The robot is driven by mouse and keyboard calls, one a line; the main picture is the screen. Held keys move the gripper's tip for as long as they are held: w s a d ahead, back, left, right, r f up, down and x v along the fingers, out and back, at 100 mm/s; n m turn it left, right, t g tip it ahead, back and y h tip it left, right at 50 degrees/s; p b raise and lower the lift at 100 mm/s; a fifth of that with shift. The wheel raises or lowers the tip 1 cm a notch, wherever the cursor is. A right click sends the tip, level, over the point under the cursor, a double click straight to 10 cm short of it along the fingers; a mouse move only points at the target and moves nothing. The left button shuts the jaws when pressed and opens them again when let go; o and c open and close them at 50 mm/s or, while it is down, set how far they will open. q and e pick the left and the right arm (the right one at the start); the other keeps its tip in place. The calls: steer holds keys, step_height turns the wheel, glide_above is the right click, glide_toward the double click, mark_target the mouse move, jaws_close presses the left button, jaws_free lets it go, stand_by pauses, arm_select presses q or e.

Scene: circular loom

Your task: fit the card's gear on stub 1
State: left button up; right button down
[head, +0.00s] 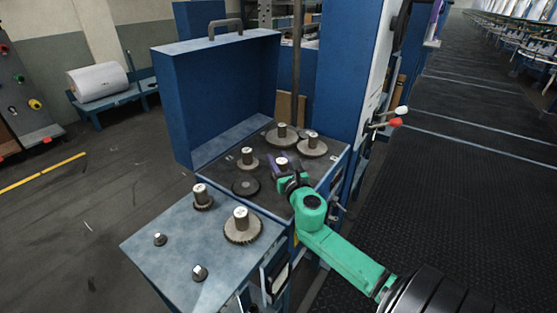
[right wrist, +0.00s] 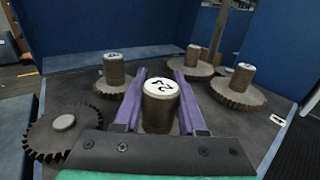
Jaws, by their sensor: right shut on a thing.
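My right gripper (head: 284,176) is over the gear tray (head: 222,172). In the right wrist view its purple fingers (right wrist: 160,108) are shut on the hub of a gear (right wrist: 160,108), whose white top reads like 24. The teeth of that gear are hidden behind the gripper. Two bare stubs stand on the blue front top: one at the left (head: 160,239) and one nearer the front (head: 200,273). Two gears, a small one (head: 203,203) and a larger one (head: 242,232), also stand there. I cannot read the stub numbers or the card. My left gripper is not in view.
The tray also holds a dark flat gear (right wrist: 60,131), a small hubbed gear (right wrist: 116,72) and two larger hubbed gears, (right wrist: 192,68) and (right wrist: 240,92). A raised blue panel (head: 215,95) stands behind. Red and white knobbed levers (head: 393,122) stick out at the right.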

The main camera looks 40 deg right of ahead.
steer(key=shift+f+b, duration=0.35)
steer(key=shift+f, duration=0.1)
steer(key=shift+c, duration=2)
jaws_free()
steer(key=shift+s+a+f, duration=0.1)
steer(key=shift+s+a, duration=0.1)
steer(key=shift+s, duration=0.3)
steer(key=b+v, duration=0.2)
steer(key=v, duration=1)
steer(key=shift+s+a, duration=0.15)
steer(key=shift+s, duration=0.2)
steer(key=shift+s+a, duration=0.15)
steer(key=shift+s, duration=0.2)
